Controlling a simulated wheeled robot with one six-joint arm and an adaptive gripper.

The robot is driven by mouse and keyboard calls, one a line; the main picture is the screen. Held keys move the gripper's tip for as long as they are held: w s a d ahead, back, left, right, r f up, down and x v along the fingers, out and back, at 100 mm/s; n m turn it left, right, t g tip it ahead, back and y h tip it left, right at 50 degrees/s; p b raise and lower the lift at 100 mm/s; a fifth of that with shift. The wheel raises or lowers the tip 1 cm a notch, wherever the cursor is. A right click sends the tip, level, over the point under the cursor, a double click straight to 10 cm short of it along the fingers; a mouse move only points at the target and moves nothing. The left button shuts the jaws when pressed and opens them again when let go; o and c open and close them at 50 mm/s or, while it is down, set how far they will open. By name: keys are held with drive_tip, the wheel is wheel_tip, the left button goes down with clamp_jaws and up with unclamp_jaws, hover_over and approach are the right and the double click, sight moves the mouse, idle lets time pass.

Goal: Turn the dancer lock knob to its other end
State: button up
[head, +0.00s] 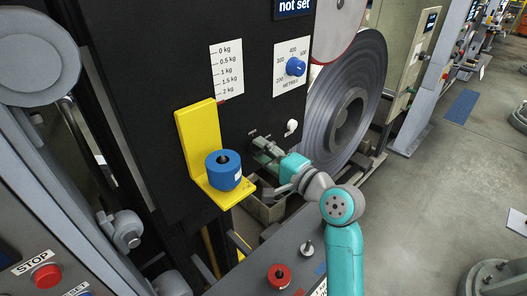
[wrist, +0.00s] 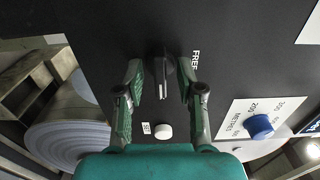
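The dancer lock knob appears to be the black knob (wrist: 158,66) with a pale pointer line on a black panel. In the wrist view its pointer aims toward the picture bottom. My gripper (wrist: 162,72) is open, one dark green finger on each side of the knob, with visible gaps. In the head view my gripper (head: 264,151) is at the black panel and hides the knob.
A white round button (wrist: 164,131) sits below the knob. A blue metres dial (head: 296,66) is above right of my gripper. A yellow bracket (head: 200,142) carrying a blue weight (head: 224,176) stands to its left. A large steel coil (head: 369,75) is at the right.

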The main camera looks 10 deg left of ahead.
clamp_jaws()
drive_tip(key=shift+n, duration=0.3)
drive_tip(key=n, duration=0.3)
drive_tip(key=shift+n, duration=0.4)
drive_tip(key=n, duration=0.4)
drive_tip(key=shift+n, duration=0.3)
drive_tip(key=n, duration=0.4)
drive_tip(key=shift+f+n, duration=0.1)
drive_tip(key=shift+n, duration=2.3)
